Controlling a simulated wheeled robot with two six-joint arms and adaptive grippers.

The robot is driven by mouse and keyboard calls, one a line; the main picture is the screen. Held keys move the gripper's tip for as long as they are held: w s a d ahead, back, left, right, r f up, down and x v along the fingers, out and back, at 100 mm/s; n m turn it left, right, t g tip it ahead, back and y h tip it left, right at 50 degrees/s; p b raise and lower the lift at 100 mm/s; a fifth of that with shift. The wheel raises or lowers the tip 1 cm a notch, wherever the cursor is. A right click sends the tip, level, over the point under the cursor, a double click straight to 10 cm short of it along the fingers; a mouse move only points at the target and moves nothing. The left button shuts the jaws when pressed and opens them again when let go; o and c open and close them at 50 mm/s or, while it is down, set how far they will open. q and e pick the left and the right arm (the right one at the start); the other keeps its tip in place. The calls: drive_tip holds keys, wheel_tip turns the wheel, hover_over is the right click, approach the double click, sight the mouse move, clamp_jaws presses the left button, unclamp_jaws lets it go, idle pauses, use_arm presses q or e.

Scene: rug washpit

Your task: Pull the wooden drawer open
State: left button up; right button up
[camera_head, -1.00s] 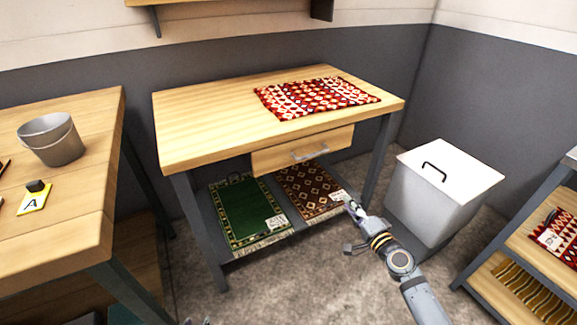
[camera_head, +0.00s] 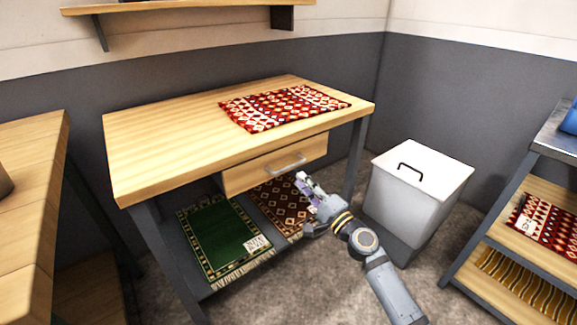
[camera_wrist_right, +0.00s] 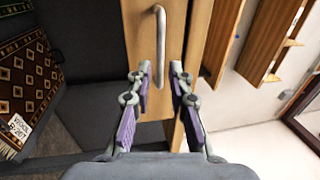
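The wooden drawer (camera_head: 255,172) sits under the top of the wooden table (camera_head: 150,150), with a curved grey metal handle (camera_head: 287,163) on its front. The drawer front and handle also show in the right wrist view, where the handle (camera_wrist_right: 160,45) lies ahead of the fingers. My right gripper (camera_head: 303,183) is just below and in front of the handle. In the right wrist view its two purple-padded fingers (camera_wrist_right: 160,88) are apart with nothing between the pads; the handle appears beyond the tips. My left gripper is not in view.
A patterned red rug (camera_head: 285,106) lies on the tabletop. A green rug (camera_head: 215,238) and a brown rug (camera_head: 277,205) lie on the lower shelf. A white lidded bin (camera_head: 405,200) stands right of the table. A shelf rack (camera_head: 500,215) is at far right.

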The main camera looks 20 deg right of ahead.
sight(289, 166)
drive_tip(key=x, duration=0.7)
drive_tip(key=shift+w+p, duration=0.3)
clamp_jaws()
